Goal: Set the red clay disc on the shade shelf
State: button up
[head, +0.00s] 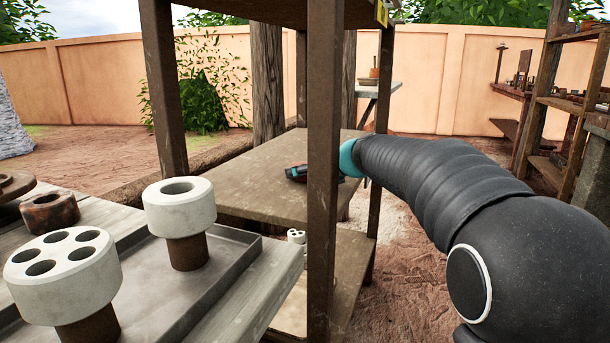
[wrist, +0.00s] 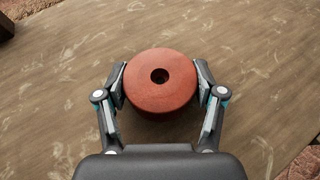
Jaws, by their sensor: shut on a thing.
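The red clay disc (wrist: 160,95) is round with a dark hole in its middle. My gripper (wrist: 161,74) is shut on it, with a finger pad at its left and right sides. Below the disc in the wrist view is a worn wooden board (wrist: 60,110), the middle shelf (head: 245,183) of a wooden rack in the head view. My gripper (head: 297,173) is small there, low over this shelf and partly behind a post. I cannot tell whether the disc touches the board. The disc is not clear in the head view.
The rack's front post (head: 323,180) stands close to my arm, with a board above and a lower shelf (head: 352,262) below. At left, a tray (head: 225,262) holds pale perforated pieces (head: 180,207) on brown stems. Another rack (head: 570,105) stands far right.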

jog(key=o, duration=1.3)
jog(key=shift+f, duration=0.1)
jog(key=shift+r, duration=0.2)
jog(key=p+v, duration=0.1)
jog(key=v, duration=1.1)
jog(key=shift+s+f, duration=0.1)
